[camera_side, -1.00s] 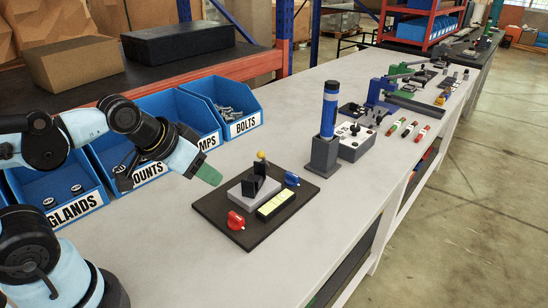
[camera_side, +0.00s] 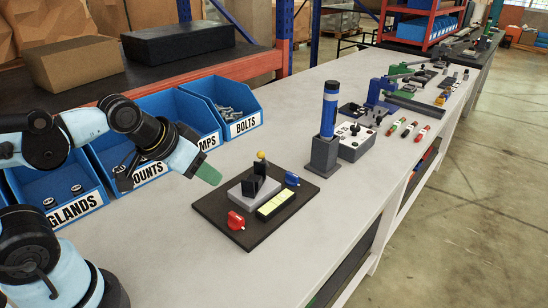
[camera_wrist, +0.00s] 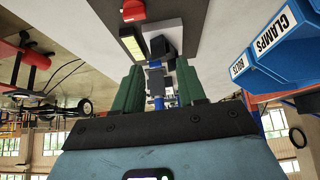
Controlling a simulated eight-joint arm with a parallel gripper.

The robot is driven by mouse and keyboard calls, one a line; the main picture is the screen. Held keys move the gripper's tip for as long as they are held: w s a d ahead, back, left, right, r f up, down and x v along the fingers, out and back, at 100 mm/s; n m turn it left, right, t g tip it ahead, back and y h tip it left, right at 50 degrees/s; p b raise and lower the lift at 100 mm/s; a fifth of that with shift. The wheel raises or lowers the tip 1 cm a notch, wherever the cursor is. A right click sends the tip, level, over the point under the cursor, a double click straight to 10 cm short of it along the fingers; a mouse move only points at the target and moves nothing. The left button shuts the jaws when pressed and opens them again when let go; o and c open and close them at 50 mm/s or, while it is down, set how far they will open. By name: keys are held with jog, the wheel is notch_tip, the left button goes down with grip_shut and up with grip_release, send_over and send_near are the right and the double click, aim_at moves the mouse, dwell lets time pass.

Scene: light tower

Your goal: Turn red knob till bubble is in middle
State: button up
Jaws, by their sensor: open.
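The red knob (camera_side: 236,221) sits at the near left corner of a dark base plate (camera_side: 213,207) on the bench. A pale yellow vial strip (camera_side: 275,204) lies on the plate right of the knob; the bubble is too small to make out. A blue knob (camera_side: 292,180) sits at the plate's far right. My gripper (camera_side: 208,175), with green fingers, hangs above the bench at the plate's left, apart from the red knob. In the wrist view, the fingers of my gripper (camera_wrist: 158,90) are spread with nothing between them, and the red knob (camera_wrist: 133,10) is at the top.
A grey block (camera_side: 241,195) with black uprights and a yellow ball-topped post (camera_side: 261,156) stand on the plate. A blue light tower (camera_side: 328,115) stands behind it. Blue bins (camera_side: 225,106) line the left. The bench in front is clear.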

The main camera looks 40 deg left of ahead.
aim_at(235, 216)
jog(key=w+d+n+g, duration=0.4)
jog(key=n+g, duration=0.3)
jog(key=n, duration=1.1)
jog(key=shift+a+f, duration=0.15)
jog(key=shift+f, duration=2.7)
jog(key=shift+a+f, duration=0.15)
jog(key=shift+f, duration=2.7)
grip_shut()
